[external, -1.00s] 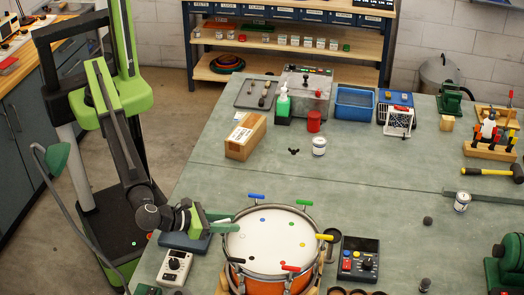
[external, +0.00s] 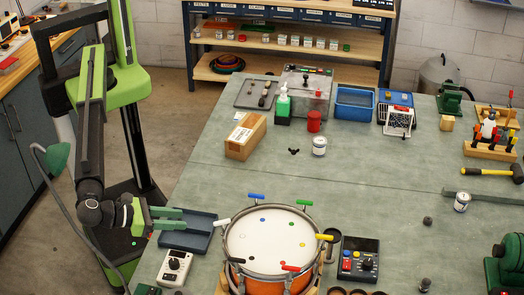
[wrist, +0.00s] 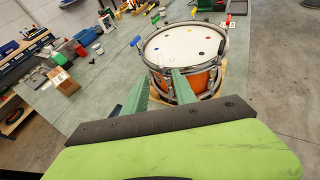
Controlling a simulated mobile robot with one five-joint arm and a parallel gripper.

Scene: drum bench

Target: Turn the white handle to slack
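The drum (external: 268,240) has an orange shell and a white head, with coloured handles around its rim. The white handle (external: 222,221) sticks out from the rim's left side in the external view. In the wrist view my gripper (wrist: 162,76) is open in front of the drum (wrist: 187,45).
Neighbouring handles are blue (external: 256,196) and black (external: 236,260). A dark tray (external: 205,226) and a white meter (external: 174,267) lie beside the drum, near my gripper. A control box (external: 360,258) stands right of the drum. The bench behind the drum is mostly clear.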

